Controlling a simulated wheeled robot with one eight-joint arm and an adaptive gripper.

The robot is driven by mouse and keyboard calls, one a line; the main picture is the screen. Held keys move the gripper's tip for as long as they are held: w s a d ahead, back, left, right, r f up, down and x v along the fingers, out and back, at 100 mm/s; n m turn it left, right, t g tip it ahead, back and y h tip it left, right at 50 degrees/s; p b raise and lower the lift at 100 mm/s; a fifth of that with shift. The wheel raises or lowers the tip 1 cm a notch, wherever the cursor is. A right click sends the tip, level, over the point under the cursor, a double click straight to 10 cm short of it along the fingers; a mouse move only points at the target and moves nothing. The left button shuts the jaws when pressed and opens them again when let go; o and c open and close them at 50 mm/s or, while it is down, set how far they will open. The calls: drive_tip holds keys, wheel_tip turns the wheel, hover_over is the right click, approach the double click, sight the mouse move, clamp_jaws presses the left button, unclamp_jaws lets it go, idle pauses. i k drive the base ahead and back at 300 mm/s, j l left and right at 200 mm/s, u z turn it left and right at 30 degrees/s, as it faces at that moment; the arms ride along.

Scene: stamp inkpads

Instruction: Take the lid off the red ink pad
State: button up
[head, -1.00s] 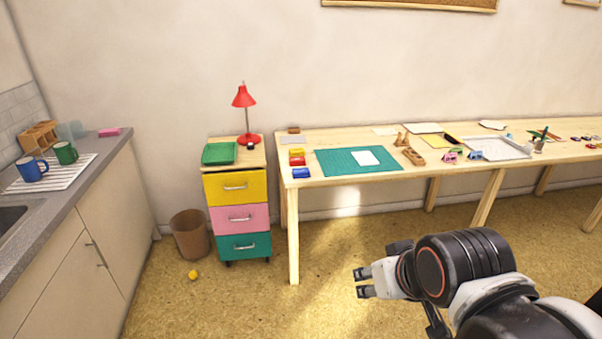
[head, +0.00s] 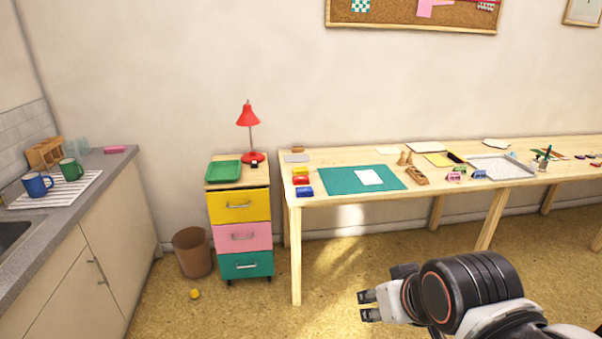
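The red ink pad (head: 301,180) lies near the left end of the wooden table, between a yellow pad (head: 300,170) behind it and a blue pad (head: 304,191) in front. It is small here, and I cannot make out its lid apart from its base. My gripper (head: 367,305) is low at the lower right, in front of the table and well apart from the pads. Its two fingertips point left with a gap between them, and nothing shows between them.
A green cutting mat (head: 340,181) with a white card lies right of the pads. The wooden table (head: 420,196) has legs at its front edge. A drawer unit (head: 238,208) with a red lamp (head: 248,117) stands left. A bin (head: 192,252) and a yellow ball (head: 195,294) are on the floor.

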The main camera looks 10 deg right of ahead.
sight(296, 178)
drive_tip(key=u, duration=0.4)
drive_tip(key=i+l+u, duration=0.2)
drive_tip(key=u, duration=0.15)
drive_tip(key=i+l+u, duration=0.5)
drive_tip(key=l+u, duration=0.15)
drive_tip(key=i+l, duration=0.2)
drive_tip(key=l, duration=0.15)
drive_tip(key=i+l+u, duration=0.1)
drive_tip(key=l, duration=0.3)
drive_tip(key=i+l, duration=0.4)
drive_tip(key=l, duration=0.35)
drive_tip(key=i+l+u, duration=0.1)
drive_tip(key=l, duration=0.3)
drive_tip(key=i+l, duration=0.25)
drive_tip(key=l, duration=0.15)
drive_tip(key=u, duration=0.05)
